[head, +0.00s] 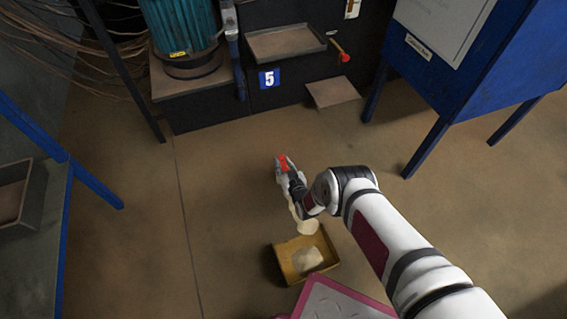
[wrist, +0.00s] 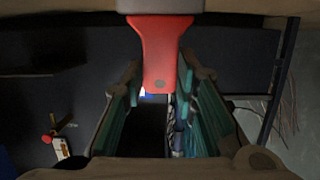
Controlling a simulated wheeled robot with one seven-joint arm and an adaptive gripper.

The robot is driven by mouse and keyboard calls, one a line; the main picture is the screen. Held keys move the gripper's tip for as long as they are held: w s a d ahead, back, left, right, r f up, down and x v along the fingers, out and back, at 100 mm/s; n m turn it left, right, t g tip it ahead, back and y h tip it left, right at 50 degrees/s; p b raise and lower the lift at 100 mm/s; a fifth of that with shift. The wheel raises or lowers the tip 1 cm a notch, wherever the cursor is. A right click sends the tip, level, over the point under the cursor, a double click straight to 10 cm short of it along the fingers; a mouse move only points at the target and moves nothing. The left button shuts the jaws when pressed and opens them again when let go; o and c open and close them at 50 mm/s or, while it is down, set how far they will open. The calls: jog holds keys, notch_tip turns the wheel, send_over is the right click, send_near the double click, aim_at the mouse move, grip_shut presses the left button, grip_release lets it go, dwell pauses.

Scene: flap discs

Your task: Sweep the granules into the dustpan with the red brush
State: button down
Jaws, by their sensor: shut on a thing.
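The red brush shows as a red handle (wrist: 162,45) between my fingers in the wrist view, and as a small red patch (head: 283,162) at the end of my arm in the head view. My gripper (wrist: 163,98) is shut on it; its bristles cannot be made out. In the head view my gripper (head: 286,172) is beyond the dustpan, above the floor. The yellow-brown dustpan (head: 282,262) lies on the floor, with pale granules (head: 308,259) inside. More pale granules (head: 306,226) lie at its far edge, partly hidden by my wrist.
A pink-edged plate (head: 335,303) is close in front of the dustpan. A dark machine with a number 5 sign (head: 269,78) stands at the back. A blue cabinet (head: 500,70) is at right, a blue-framed table (head: 42,240) at left. The floor between is clear.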

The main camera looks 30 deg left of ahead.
jog(key=shift+f, duration=0.4)
jog(key=shift+p+v, duration=1)
jog(key=shift+v, duration=0.3)
jog(key=f+v, duration=0.2)
jog(key=v, duration=0.8)
jog(key=s+f+p+v, duration=0.1)
jog(key=f+v, duration=0.1)
jog(key=v, duration=0.7)
jog(key=shift+s+d+f, duration=0.25)
jog(key=shift+d+f, duration=0.2)
jog(key=shift+d, duration=0.1)
notch_tip(320, 180, up, 5)
jog(key=p, duration=0.4)
dwell(0.4)
